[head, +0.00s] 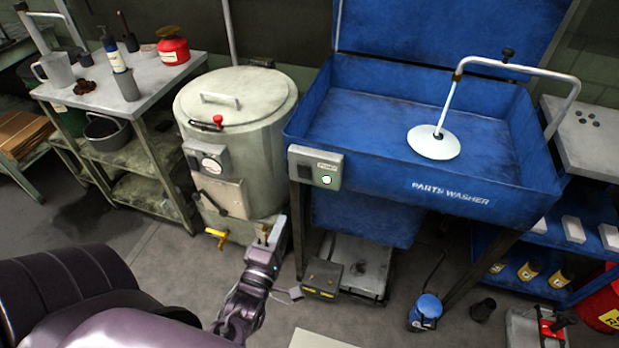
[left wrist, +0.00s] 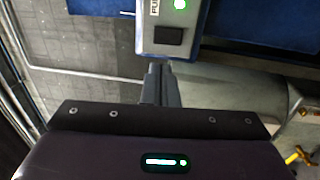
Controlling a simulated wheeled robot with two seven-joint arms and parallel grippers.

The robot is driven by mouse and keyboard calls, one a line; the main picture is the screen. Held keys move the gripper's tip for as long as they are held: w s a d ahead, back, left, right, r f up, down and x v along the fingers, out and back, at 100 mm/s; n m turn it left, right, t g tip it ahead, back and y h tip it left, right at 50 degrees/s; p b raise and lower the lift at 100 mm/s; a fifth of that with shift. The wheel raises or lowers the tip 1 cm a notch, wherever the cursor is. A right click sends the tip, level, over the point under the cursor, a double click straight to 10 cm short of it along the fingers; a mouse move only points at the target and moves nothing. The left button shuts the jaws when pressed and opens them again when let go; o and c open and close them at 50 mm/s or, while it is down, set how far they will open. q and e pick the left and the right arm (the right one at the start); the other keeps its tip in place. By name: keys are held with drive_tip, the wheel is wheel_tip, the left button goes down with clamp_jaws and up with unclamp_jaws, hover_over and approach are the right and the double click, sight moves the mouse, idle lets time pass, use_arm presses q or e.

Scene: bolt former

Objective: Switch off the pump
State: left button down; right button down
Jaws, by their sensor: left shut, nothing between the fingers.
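The blue parts washer (head: 459,193) has a grey pump switch box (head: 316,157) on its front left corner, with a black switch (head: 304,172) and a lit green lamp (head: 326,180). A pale stream (head: 446,103) runs from the spout to a white round patch in the basin. In the left wrist view the box (left wrist: 150,15) shows its black switch (left wrist: 168,36) and lit lamp (left wrist: 180,4). My left gripper (head: 268,230) is shut and empty, below and left of the box. Its fingertips (left wrist: 160,66) appear just below the switch; I cannot tell the gap. My right gripper is out of view.
A lidded drum (head: 237,110) with a yellow tap (head: 217,235) stands left of the washer. A steel bench (head: 170,75) with bottles is further left. A low platform (head: 362,258) and blue can (head: 425,309) are on the floor below.

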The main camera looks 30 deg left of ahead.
sight(305, 169)
use_arm(q)
drive_tip(key=shift+w, duration=0.1)
drive_tip(key=p+x, duration=0.2)
drive_tip(key=x, duration=1.2)
drive_tip(key=shift+w+r+p, duration=0.1)
drive_tip(key=shift+r+p, duration=0.25)
drive_tip(key=shift+p, duration=0.5)
drive_tip(key=shift+f, duration=0.3)
